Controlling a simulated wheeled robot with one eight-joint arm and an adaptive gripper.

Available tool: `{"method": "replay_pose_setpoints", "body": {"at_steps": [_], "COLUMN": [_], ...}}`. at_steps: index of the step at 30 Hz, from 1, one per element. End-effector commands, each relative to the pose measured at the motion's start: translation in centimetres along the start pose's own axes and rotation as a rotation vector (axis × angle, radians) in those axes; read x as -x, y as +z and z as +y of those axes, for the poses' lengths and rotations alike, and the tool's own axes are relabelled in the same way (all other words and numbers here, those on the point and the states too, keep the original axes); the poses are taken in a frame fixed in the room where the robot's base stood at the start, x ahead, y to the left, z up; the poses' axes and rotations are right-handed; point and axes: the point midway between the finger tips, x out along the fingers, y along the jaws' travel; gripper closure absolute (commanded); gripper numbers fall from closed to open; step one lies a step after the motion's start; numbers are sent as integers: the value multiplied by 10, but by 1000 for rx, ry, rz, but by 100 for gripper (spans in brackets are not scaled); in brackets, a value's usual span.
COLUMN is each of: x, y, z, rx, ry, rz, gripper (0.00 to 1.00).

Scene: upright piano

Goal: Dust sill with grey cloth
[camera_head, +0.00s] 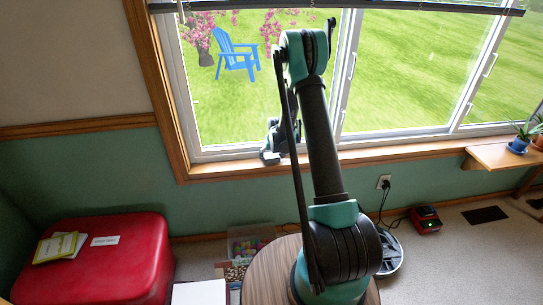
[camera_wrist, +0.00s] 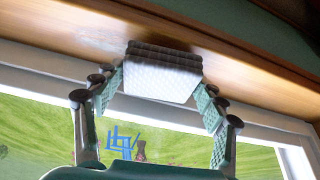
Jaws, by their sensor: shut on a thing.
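The wooden sill (camera_head: 220,169) runs along the bottom of the window in the head view. It crosses the top of the wrist view as a brown band (camera_wrist: 235,62), with a pale hazy patch on its left part. My gripper (camera_wrist: 160,88) is shut on the grey cloth (camera_wrist: 162,74), a pale folded pad with a darker layered edge. The cloth overlaps the sill in the wrist view; I cannot tell whether it touches. In the head view my gripper (camera_head: 271,150) is at the left part of the sill, small and partly hidden by my arm.
The window frame (camera_head: 179,100) and panes stand right behind the sill. A wooden shelf with a potted plant (camera_head: 519,139) adjoins the sill at right. Below are a red ottoman (camera_head: 115,265) with booklets, a round wooden table (camera_head: 262,272) and a toy bin (camera_head: 246,243).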

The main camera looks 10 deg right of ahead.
Motion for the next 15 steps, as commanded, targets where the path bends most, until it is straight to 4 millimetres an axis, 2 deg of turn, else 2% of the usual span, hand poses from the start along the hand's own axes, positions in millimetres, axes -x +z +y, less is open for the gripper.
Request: {"method": "replay_pose_setpoints", "body": {"at_steps": [15], "x": [-8], "y": [4], "z": [0], "rx": [0], "ry": [0], "rz": [0], "gripper": [54]}}
